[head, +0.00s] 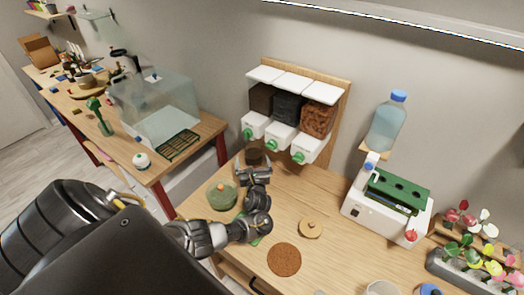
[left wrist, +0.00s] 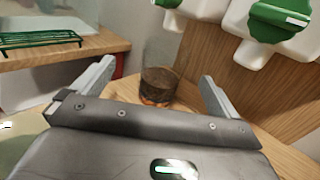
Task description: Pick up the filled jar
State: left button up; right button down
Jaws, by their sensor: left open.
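The filled jar (head: 254,155) stands on the wooden table below the left part of the dispenser. In the left wrist view it is a clear glass jar (left wrist: 158,83) with dark brown soil-like filling in its lower part, and the glass above looks empty. My left gripper (head: 254,170) is open in front of the jar and points at it. In the left wrist view the two grey fingers (left wrist: 155,85) stand wide apart, with the jar between and beyond them and a gap on either side. My gripper hides part of the jar in the head view. My right gripper does not show.
The dispenser (head: 291,108) hangs just above and behind the jar, its white spouts and green knobs close by. A green bowl-like thing (head: 221,195) is left of my gripper. A wooden lid (head: 311,228) and a brown round mat (head: 284,260) lie to the right.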

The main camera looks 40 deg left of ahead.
aim_at(253, 151)
pick_arm(q)
jog(key=shift+a+r, duration=0.25)
jog(key=w+b, duration=0.1)
jog(key=w+a+b, duration=0.1)
jog(key=w, duration=0.1)
jog(key=shift+w+a+f, duration=0.15)
jog(key=shift+w+f, duration=0.05)
jog(key=shift+w, duration=0.05)
jog(key=shift+w+a+r+b, duration=0.1)
jog(key=shift+w+a+b, duration=0.25)
jog(key=shift+a, duration=0.3)
jog(key=shift+w+b, duration=0.1)
jog(key=shift+b, duration=0.3)
jog(key=b+x, duration=0.2)
jog(key=b, duration=0.1)
jog(key=b+x, duration=0.1)
jog(key=x, duration=0.1)
jog(key=shift+w+f, duration=0.15)
jog(key=shift+f, duration=0.15)
jog(key=shift+w+a+r+b, duration=0.1)
jog(key=shift+w+r+b, duration=0.1)
jog(key=shift+b, duration=0.25)
jog(key=shift+r, duration=0.15)
jog(key=shift+c, duration=0.2)
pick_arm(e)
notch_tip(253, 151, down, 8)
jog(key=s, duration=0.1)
